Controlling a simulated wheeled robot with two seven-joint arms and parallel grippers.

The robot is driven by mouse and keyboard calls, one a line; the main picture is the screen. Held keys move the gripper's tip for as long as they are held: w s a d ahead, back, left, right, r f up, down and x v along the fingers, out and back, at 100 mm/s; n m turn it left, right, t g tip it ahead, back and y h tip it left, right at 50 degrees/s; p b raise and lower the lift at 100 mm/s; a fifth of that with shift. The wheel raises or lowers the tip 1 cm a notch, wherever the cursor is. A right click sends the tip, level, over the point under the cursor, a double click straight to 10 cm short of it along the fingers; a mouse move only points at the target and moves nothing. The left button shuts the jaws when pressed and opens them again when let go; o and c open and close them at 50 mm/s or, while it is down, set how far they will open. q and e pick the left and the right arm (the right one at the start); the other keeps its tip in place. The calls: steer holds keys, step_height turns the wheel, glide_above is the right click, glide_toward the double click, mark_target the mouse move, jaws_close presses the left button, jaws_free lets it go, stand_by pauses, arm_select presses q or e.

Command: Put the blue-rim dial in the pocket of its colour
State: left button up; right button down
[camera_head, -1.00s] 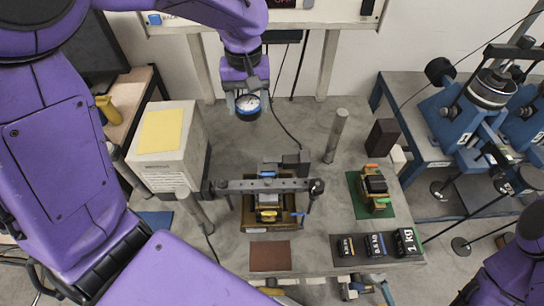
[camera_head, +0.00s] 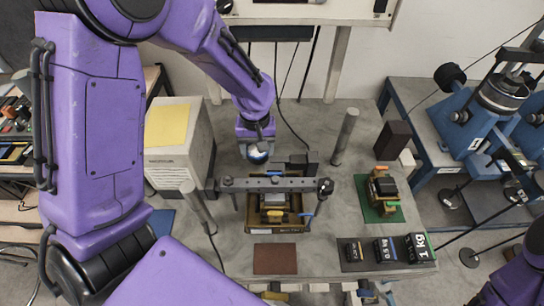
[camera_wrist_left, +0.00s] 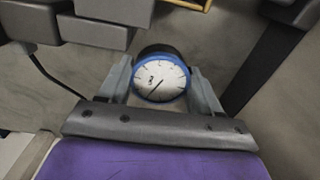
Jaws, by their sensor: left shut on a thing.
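The blue-rim dial (camera_head: 257,155) has a white face and a dark body. My left gripper (camera_head: 256,142) is shut on it and holds it above the table, behind the lever frame. In the left wrist view, the dial (camera_wrist_left: 160,78) sits between the two grey fingers, its face toward the camera. The lever frame (camera_head: 268,185) has a dark crossbar over a wooden base (camera_head: 278,227) with yellow parts. I cannot make out a blue pocket. My right gripper is out of view; only part of that arm shows at lower right.
A light box (camera_head: 178,150) with a yellow top stands left. Grey posts (camera_head: 345,137) and (camera_head: 198,207) rise beside the frame. A green mat (camera_head: 391,213) holds a small device, and weights (camera_head: 384,250) lie on a dark tray. A brown mat (camera_head: 275,259) is bare.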

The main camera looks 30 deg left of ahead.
arm_select(q)
step_height(320, 180, down, 2)
steer(key=shift+w+f, duration=0.15)
steer(key=shift+f, duration=0.1)
steer(key=d+p, duration=0.1)
steer(key=w+d, duration=0.1)
steer(key=d+p, duration=0.1)
steer(key=shift+w+d+r+p, duration=0.15)
steer(key=shift+w+d+p, duration=0.2)
steer(key=shift+w, duration=0.05)
steer(key=shift+f, duration=0.8)
steer(key=shift+a, duration=0.1)
steer(key=shift+f, duration=0.15)
steer(key=o, duration=1.1)
steer(key=shift+c, duration=0.2)
steer(key=shift+o, duration=0.3)
